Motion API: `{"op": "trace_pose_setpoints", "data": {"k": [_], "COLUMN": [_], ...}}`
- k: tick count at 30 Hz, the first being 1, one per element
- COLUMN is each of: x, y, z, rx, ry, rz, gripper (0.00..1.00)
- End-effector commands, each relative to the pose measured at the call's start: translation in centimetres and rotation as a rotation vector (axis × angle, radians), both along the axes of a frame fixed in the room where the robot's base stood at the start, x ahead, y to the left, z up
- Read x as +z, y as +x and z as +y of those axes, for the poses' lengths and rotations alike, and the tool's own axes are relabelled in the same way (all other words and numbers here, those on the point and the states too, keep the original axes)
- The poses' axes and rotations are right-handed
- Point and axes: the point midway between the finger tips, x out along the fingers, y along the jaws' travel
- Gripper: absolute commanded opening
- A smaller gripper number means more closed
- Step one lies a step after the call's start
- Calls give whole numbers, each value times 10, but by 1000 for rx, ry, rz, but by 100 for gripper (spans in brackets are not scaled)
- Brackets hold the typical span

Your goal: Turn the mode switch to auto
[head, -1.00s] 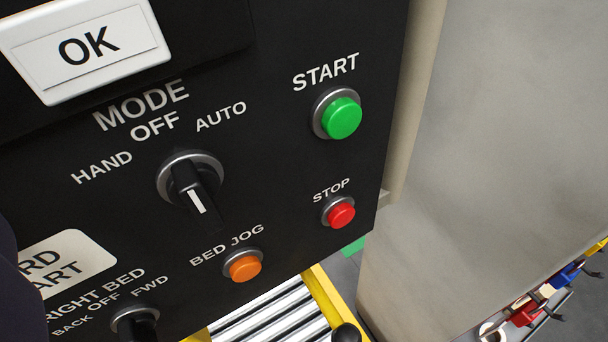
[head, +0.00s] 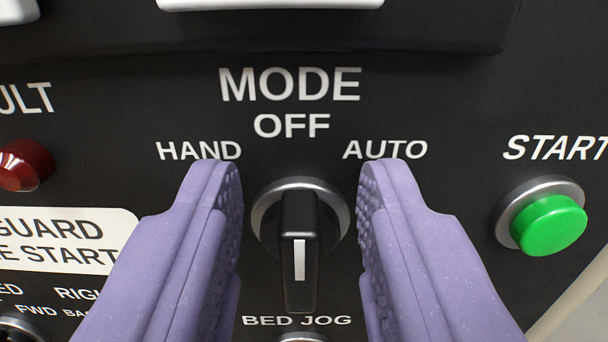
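The mode switch (head: 300,230) is a black rotary knob with a silver collar, on a black panel, in the middle of the head view. Its bar stands upright in the picture. A white line marks its lower part. The labels HAND, OFF (head: 291,125) and AUTO (head: 385,149) are printed around its top, with OFF straight above it. My gripper (head: 300,205) has two purple padded fingers, one on each side of the knob. The fingers are open, with a visible gap between each finger and the knob.
A green START button (head: 548,224) is to the right, and a red lamp or button (head: 24,165) to the left. A white guard label (head: 66,240) is partly behind the left finger. The BED JOG control (head: 302,338) is just below the knob, mostly cut off.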

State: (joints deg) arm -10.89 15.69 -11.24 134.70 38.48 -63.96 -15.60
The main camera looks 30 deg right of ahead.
Motion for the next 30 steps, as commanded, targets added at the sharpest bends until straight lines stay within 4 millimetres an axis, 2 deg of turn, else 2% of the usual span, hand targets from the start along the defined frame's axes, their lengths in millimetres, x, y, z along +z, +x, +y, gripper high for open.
{"op": "trace_pose_setpoints", "data": {"k": [5,9,10,20,30], "x": [0,0,0,-1,-5], "y": [0,0,0,-1,-3], "z": [0,0,0,-1,-4], "rx": [0,0,0,0,1], "ry": [0,0,0,35,219], "rz": [0,0,0,-26,-154], "gripper": [37,5,0,0,0]}}
